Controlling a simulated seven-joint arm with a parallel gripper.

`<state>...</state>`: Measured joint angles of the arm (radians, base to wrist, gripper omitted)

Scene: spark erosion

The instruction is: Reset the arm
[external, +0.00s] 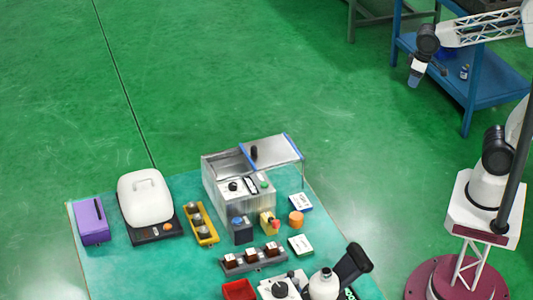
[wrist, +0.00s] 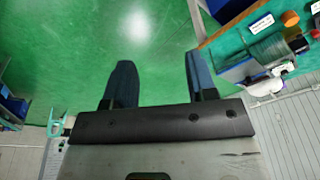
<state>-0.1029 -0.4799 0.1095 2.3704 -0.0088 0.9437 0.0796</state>
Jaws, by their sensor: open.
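My gripper (external: 414,78) hangs at the upper right of the external view, out over the floor and near a blue shelf stand. In the wrist view my gripper (wrist: 158,62) shows two dark blue fingers set well apart. Nothing is between them; only green floor shows beyond. In the external view the fingers are too small to make out clearly. My arm reaches up from its base at the right and stays clear of the work table.
The teal work table (external: 120,270) holds a clear-walled tank (external: 240,205), a purple box (external: 91,220), a white-lidded device (external: 146,197), a yellow rack (external: 201,226) and a red bin (external: 238,290). A blue shelf stand (external: 480,85) is near my gripper. Open floor lies between.

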